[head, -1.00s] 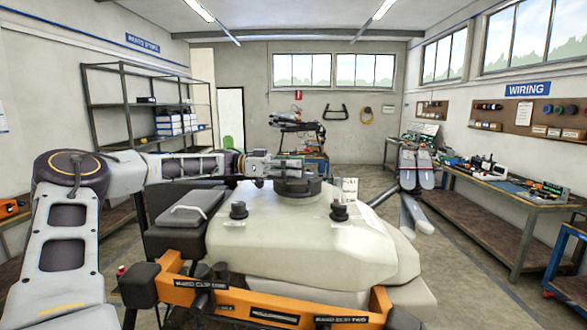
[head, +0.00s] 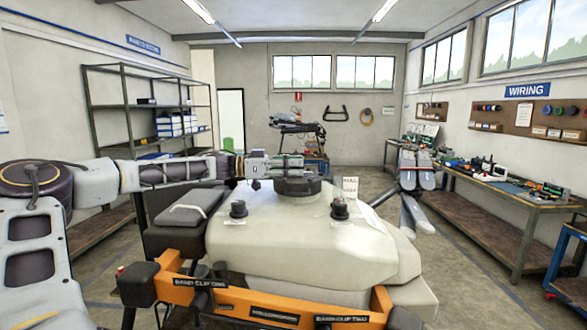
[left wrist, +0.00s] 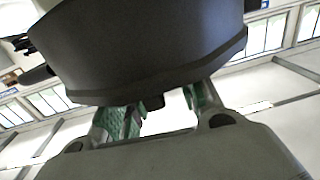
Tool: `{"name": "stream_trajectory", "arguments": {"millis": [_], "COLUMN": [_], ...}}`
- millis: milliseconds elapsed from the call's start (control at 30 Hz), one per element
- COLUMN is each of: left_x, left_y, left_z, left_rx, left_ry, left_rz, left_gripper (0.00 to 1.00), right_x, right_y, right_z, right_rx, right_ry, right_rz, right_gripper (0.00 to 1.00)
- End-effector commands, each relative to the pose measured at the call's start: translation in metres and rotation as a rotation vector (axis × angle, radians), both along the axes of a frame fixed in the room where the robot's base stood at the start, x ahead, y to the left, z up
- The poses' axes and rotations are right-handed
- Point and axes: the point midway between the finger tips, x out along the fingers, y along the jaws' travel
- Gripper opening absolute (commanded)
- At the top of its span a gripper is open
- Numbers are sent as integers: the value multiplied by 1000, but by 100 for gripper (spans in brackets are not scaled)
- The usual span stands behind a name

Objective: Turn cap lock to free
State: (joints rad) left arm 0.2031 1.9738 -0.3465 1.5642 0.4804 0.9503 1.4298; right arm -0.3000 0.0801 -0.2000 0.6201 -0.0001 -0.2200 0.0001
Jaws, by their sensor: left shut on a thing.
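The spray drone's pale tank (head: 300,235) fills the middle of the head view. A dark round cap (head: 297,187) sits on top of the tank. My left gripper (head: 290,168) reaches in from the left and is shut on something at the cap. In the left wrist view a large dark round body, which looks like the cap (left wrist: 155,50), fills the upper middle. The green-padded fingers (left wrist: 160,118) stand against its lower edge. The exact contact and the cap's lock are hard to make out. My right gripper is not visible.
Two small dark knobs, left (head: 238,209) and right (head: 340,208), stand on the tank, with a paper tag (head: 350,187) near the right one. An orange bar (head: 270,308) crosses the front. Folded grey drone arms (head: 415,170) rise at the right. A workbench (head: 500,190) lines the right wall.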

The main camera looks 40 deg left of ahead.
Motion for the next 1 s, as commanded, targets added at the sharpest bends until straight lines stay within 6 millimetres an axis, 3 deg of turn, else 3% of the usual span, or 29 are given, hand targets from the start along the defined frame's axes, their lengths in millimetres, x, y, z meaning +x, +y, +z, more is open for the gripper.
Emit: {"name": "stream_trajectory", "arguments": {"millis": [1000], "left_x": [-3], "left_y": [-3], "left_z": [-1], "left_rx": [1], "left_ry": [-1], "left_rz": [242], "left_gripper": [10], "right_x": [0], "right_y": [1], "right_z": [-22], "right_rx": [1], "right_ry": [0], "right_rz": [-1], "right_gripper": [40]}}
